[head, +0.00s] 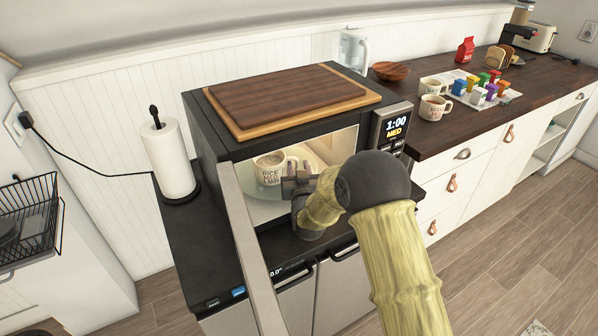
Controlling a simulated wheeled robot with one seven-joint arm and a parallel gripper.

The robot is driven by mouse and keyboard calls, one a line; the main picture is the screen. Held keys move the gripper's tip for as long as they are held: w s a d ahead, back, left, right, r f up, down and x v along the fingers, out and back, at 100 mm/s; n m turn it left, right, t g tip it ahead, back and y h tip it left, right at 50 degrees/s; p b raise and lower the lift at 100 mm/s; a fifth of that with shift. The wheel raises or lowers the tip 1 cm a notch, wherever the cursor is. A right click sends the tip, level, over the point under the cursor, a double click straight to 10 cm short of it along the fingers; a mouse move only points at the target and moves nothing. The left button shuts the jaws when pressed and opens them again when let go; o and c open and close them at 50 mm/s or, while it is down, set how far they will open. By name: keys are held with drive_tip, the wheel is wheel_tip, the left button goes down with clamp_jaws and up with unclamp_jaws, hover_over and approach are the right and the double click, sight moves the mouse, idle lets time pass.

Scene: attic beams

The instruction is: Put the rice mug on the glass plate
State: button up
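The rice mug (268,168) is cream with brown lettering and stands upright inside the open microwave. It is over the round glass plate (266,185) on the microwave floor; I cannot tell whether its base touches the plate. The mug's handle is on its right side, toward my gripper. My gripper (292,183) reaches in through the microwave opening, with its fingers at the mug's lower right, close to the handle. The fingers are small and partly overlapped, so whether they grip the handle is unclear. My wrist hides the right part of the microwave opening.
The microwave door (250,250) hangs open toward the front left. A cutting board (290,98) lies on the microwave. A paper towel roll (167,158) stands left. Two more mugs, one here (434,107), a wooden bowl (390,71) and several small colourful boxes are on the right counter.

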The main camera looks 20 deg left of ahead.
drive_tip(key=shift+r, duration=0.15)
drive_tip(key=b+v, duration=0.1)
drive_tip(key=v, duration=1.1)
drive_tip(key=shift+b, duration=0.3)
drive_tip(key=s+d+f+m+g+h, duration=0.15)
drive_tip(key=d+g+h, duration=0.4)
drive_tip(key=d, duration=1.35)
drive_tip(key=s+d+m+g+h, duration=0.2)
drive_tip(key=s+d+g, duration=0.6)
drive_tip(key=s+d, duration=0.8)
drive_tip(key=shift+s+f+m+h, duration=0.15)
drive_tip(key=shift+f+m+h, duration=0.2)
drive_tip(key=shift+m, duration=0.6)
